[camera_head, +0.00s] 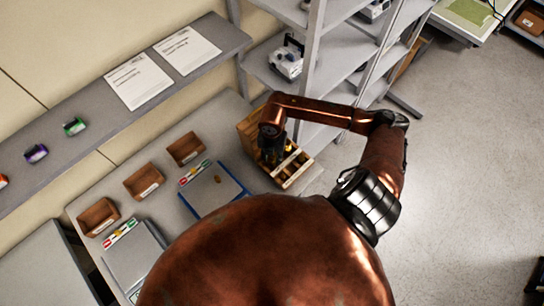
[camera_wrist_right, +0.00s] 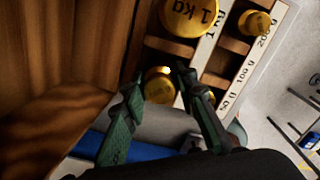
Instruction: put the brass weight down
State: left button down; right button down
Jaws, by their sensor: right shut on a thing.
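I cannot tell whether this weight touches the box. A large 1 kg brass weight (camera_wrist_right: 190,14) and a smaller brass weight (camera_wrist_right: 254,23) sit in the box beside labels. Another brass piece is mostly hidden behind the right finger. My left gripper is not in view.
A blue-edged scale (camera_head: 232,193) with a small brass weight (camera_head: 217,179) on it stands left of the box. A second scale (camera_head: 132,258) and several brown bins (camera_head: 144,181) are further left. A grey shelf rack (camera_head: 314,75) rises behind the box.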

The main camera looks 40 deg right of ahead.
jog(key=c, duration=1.5)
grip_release()
jog(key=shift+c, duration=0.2)
jog(key=shift+r, duration=0.15)
notch_tip(320, 180, up, 12)
jog(key=b, duration=0.1)
jog(key=shift+c, duration=0.3)
